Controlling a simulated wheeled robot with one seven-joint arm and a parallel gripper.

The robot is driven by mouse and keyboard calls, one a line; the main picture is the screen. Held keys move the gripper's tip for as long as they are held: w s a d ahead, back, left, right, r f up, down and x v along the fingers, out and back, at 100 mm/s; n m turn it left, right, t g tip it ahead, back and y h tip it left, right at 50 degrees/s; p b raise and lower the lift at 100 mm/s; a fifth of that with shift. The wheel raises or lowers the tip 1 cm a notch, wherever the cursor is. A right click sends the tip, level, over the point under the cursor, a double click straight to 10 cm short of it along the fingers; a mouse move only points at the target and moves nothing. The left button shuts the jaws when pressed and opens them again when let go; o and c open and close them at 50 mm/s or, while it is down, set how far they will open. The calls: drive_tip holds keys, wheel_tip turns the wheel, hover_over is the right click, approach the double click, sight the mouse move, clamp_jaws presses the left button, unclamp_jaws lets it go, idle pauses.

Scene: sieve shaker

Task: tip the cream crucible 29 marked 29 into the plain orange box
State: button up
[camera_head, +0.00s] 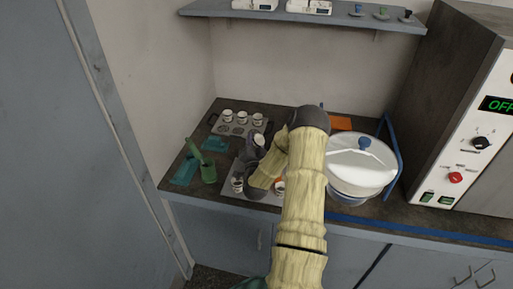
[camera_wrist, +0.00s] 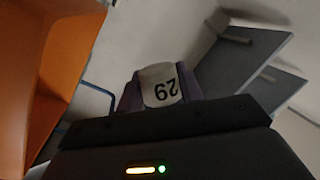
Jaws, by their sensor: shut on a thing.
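The cream crucible 29 (camera_wrist: 162,86) is between the purple fingers of my gripper (camera_wrist: 160,95) in the wrist view. Its black 29 appears upside down there; its mouth and contents are hidden. My gripper is shut on it. In the head view my arm hides part of the gripper, over the left part of the bench. The plain orange box (camera_wrist: 62,62) fills the left of the wrist view, close beside the crucible and apart from it. In the head view the orange box (camera_head: 341,124) shows at the back, partly behind my arm.
A rack with several white crucibles (camera_head: 228,116) stands at the back left. A green cup (camera_head: 209,173) is at the left. A white lidded pot with a blue knob (camera_head: 364,144) stands right of my arm. A shelf (camera_head: 340,20) hangs above; a control panel (camera_head: 470,150) is at right.

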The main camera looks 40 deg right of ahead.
drive_tip(key=m+h+b, duration=0.1)
drive_tip(key=m, duration=0.1)
drive_tip(key=m+b, duration=0.2)
drive_tip(key=shift+f+t+h, duration=0.1)
drive_tip(key=shift+t+h, duration=0.2)
drive_tip(key=shift+h, duration=0.1)
drive_tip(key=m+h+b, duration=0.1)
drive_tip(key=m+b, duration=0.1)
drive_tip(key=m+h+b, duration=0.1)
drive_tip(key=m, duration=0.1)
drive_tip(key=m+g+h+b, duration=0.1)
drive_tip(key=m+b, duration=0.1)
drive_tip(key=shift+s+d+f+m+b, duration=0.1)
drive_tip(key=shift+s+f+m+b, duration=0.05)
drive_tip(key=shift+s+m+b, duration=0.2)
drive_tip(key=m+b, duration=0.1)
drive_tip(key=m+g+h+b, duration=0.1)
drive_tip(key=m, duration=0.1)
drive_tip(key=shift+s+d+m+h, duration=0.1)
drive_tip(key=shift+s+m+h, duration=0.05)
drive_tip(key=shift+m+h, duration=0.15)
drive_tip(key=shift+s+d+r+m+g+h+b, duration=0.15)
drive_tip(key=shift+m+g+h, duration=0.1)
drive_tip(key=shift+m, duration=0.2)
drive_tip(key=shift+a+r+m+g+h+b, duration=0.1)
drive_tip(key=shift+r+m+g+h+b, duration=0.1)
drive_tip(key=shift+m, duration=0.25)
drive_tip(key=shift+s+d+r+m+g+h+b, duration=0.1)
drive_tip(key=shift+m+g+h, duration=0.15)
drive_tip(key=shift+m, duration=0.2)
